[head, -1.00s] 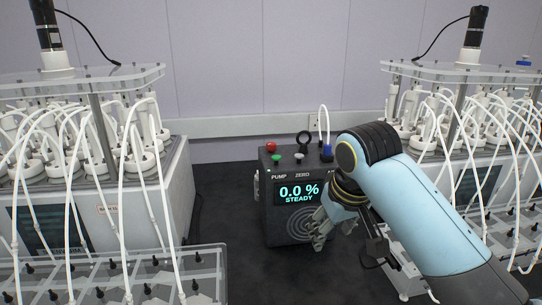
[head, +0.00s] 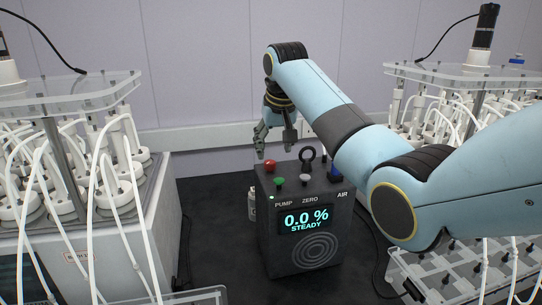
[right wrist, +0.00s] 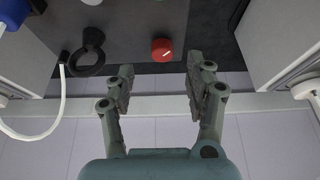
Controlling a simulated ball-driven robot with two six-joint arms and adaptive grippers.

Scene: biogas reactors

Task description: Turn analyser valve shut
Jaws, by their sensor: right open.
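The analyser (head: 300,235) is a dark box on the black bench, with a lit display (head: 306,220) reading 0.0 % STEADY. A red round knob (head: 270,166) sits at its back left top edge; in the right wrist view the knob (right wrist: 162,49) bears a white mark. I cannot tell for certain that this knob is the valve. My right gripper (head: 274,148) is open, pointing down above and behind the knob. In the right wrist view its fingers (right wrist: 160,80) are apart and empty, with the knob ahead between them. My left gripper is out of view.
The analyser top also carries a green button (head: 279,182), a grey button (head: 304,179), a black ring (head: 307,157) and a blue fitting (head: 335,173). A white tube (right wrist: 60,105) hangs near the ring. Reactor racks with tubes (head: 75,215) flank the analyser. A small bottle (head: 252,204) stands beside it.

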